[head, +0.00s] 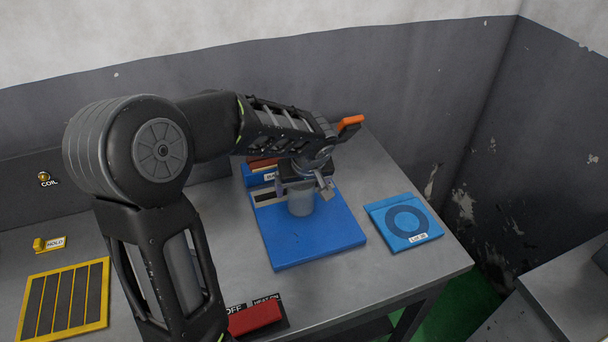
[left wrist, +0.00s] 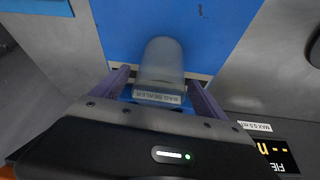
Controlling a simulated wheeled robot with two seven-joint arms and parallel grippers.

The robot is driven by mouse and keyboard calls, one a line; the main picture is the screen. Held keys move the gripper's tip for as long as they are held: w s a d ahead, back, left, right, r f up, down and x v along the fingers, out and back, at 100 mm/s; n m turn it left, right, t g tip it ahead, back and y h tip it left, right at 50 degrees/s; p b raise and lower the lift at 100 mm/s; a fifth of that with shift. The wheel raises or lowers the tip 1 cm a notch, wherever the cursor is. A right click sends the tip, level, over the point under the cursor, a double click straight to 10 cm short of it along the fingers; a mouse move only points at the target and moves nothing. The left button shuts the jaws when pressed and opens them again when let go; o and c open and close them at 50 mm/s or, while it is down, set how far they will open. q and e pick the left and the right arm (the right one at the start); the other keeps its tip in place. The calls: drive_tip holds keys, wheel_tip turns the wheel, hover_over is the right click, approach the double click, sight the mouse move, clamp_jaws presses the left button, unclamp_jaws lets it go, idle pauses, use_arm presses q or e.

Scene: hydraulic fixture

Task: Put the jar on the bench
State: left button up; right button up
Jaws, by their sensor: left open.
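The jar (head: 301,203) is a grey, translucent cylinder standing on the blue bag sealer (head: 312,246), which rests on the grey bench (head: 384,272). My left gripper (head: 303,188) reaches in from the left above the jar and partly hides its top. In the left wrist view, the jar (left wrist: 162,60) shows between the two spread purple fingers of my left gripper (left wrist: 160,85). The gripper is open, and I cannot tell whether a finger touches the jar. My right gripper is not in view.
A blue pad with a dark ring (head: 384,208) lies right of the bag sealer. A red switch (head: 254,318) is at the front edge. A yellow-framed grille (head: 64,300) is at left. Bare bench lies between the sealer and the ringed pad.

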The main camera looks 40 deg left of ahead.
use_arm(q)
drive_tip(key=v, duration=0.8)
drive_tip(key=shift+r+b, duration=0.2)
drive_tip(key=shift+b, duration=0.15)
drive_tip(key=shift+o, duration=0.4)
drive_tip(key=shift+d, duration=0.1)
